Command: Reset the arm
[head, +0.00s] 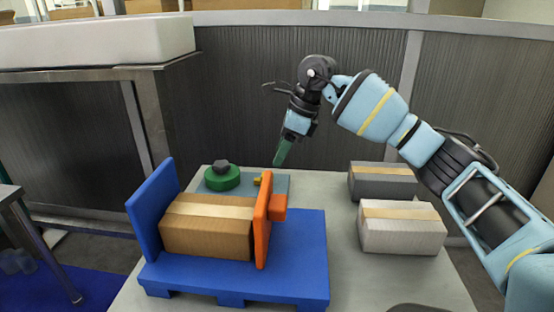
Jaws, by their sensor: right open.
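My right arm reaches in from the right edge of the head view. Its gripper (282,152) points down and hangs above the back of the grey table (345,275), behind the blue fixture. The fingers look green and hold nothing that I can see. They are seen nearly edge-on, so the gap between them is hard to make out. My left gripper does not show.
A blue fixture (300,260) holds a taped brown box (205,235) against an orange plate (262,225). A green round piece with a dark knob (222,179) sits behind it. A grey box (382,187) and a white box (400,237) stand at right.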

